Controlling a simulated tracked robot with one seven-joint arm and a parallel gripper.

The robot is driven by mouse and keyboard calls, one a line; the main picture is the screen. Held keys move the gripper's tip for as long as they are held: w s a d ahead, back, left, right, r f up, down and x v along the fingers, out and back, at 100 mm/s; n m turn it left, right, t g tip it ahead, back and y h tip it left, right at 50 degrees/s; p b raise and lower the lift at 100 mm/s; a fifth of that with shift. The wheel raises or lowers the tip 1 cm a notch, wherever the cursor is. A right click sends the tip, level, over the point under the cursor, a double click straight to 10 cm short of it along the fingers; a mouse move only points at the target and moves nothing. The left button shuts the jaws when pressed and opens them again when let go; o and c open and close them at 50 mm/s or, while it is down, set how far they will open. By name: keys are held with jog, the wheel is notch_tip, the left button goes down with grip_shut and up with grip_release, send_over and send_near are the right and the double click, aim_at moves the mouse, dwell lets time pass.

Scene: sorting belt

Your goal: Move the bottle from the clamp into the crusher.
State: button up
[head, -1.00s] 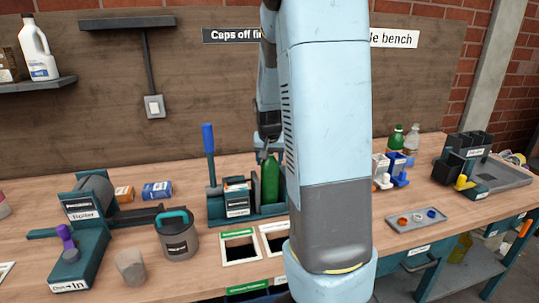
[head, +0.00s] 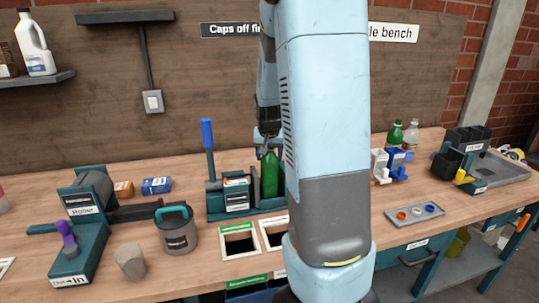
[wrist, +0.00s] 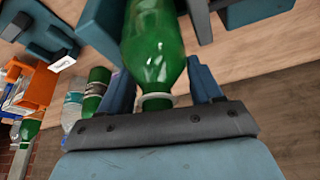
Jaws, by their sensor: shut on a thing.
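The green bottle (head: 269,176) stands upright at the right end of a dark teal fixture with a tall blue lever (head: 207,136), where a clamp seems to be. I cannot tell whether its base touches the fixture. My gripper (head: 266,141) comes down from above and is shut on the bottle's neck. In the wrist view the bottle (wrist: 155,50) has its neck, with a pale ring, between my two blue fingers (wrist: 157,92). A roller machine (head: 88,205), labelled "Roller", with a purple handle, stands at the left; I cannot tell whether it is the crusher.
A grey canister (head: 177,232) with a teal handle stands between the roller machine and the fixture. Framed bench openings (head: 238,241) lie in front. A cap tray (head: 414,215), blue and white holders (head: 399,165) and more bottles (head: 395,135) are at the right. My arm hides the middle.

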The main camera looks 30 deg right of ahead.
jog(key=shift+f, duration=0.65)
jog(key=o, duration=1.3)
jog(key=shift+o, duration=0.2)
jog(key=v, duration=1.4)
jog(key=s+a+r+n+t+y, duration=0.1)
jog(key=s+a+r+n, duration=0.1)
jog(key=s+a, duration=0.6)
jog(key=s+a+r+n+y, duration=0.1)
jog(key=s+a+n, duration=0.3)
jog(key=s+a, duration=0.4)
jog(key=s+r, duration=0.1)
jog(key=s, duration=0.5)
jog(key=shift+a+t, duration=0.25)
jog(key=shift+t, duration=0.15)
